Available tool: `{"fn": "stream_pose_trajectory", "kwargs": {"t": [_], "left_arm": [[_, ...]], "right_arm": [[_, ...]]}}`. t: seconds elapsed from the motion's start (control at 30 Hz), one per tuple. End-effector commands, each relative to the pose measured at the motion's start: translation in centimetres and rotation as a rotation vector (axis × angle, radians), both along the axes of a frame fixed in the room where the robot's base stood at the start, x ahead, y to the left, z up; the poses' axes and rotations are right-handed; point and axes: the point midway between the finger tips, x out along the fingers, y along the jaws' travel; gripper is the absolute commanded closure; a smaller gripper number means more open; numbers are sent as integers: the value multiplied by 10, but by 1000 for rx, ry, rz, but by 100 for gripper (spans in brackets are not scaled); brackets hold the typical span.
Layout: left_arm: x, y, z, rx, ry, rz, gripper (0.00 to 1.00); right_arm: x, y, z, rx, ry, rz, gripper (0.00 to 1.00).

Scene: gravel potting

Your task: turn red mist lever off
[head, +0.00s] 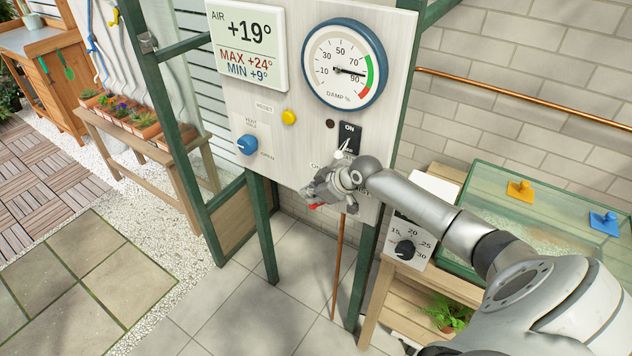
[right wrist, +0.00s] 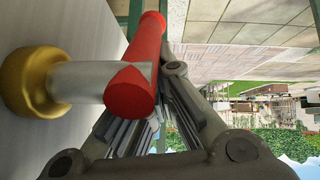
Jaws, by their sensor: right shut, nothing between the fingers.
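The red mist lever (right wrist: 133,85) fills the upper left of the right wrist view. It has a red bar, a silver stem and a brass base (right wrist: 30,82) on the pale panel. In the head view only a bit of its red (head: 315,206) shows below my right gripper (head: 328,190), which hides the rest. My right gripper is shut and empty, right beside the lever; its fingers (right wrist: 160,105) lie partly behind the red bar in the wrist view. I cannot tell whether they touch it. My left gripper is out of view.
The panel (head: 290,150) carries a damp dial (head: 344,64), a black ON switch (head: 349,138), a yellow button (head: 289,117) and a blue knob (head: 247,145). A glass case (head: 480,185) stands at the right. A bench with potted plants (head: 130,118) stands at the left.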

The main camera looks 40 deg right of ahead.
Motion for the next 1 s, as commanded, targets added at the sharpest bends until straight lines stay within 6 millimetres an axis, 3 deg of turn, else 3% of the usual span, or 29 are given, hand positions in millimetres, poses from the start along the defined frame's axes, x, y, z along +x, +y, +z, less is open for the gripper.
{"fn": "stream_pose_trajectory", "kwargs": {"t": [0.23, 0.4, 0.57, 0.63, 1.0], "left_arm": [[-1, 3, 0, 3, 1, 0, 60], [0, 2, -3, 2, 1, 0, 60], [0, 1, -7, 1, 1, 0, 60], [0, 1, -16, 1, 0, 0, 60], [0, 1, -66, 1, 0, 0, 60]], "right_arm": [[0, 0, 1, 0, 0, 0, 100], [2, 0, 13, 0, -4, 0, 100], [-2, 0, 18, 50, -114, -1, 100], [-2, -1, 32, 51, -130, 2, 100], [-12, -5, 41, 163, -388, -2, 100]]}}
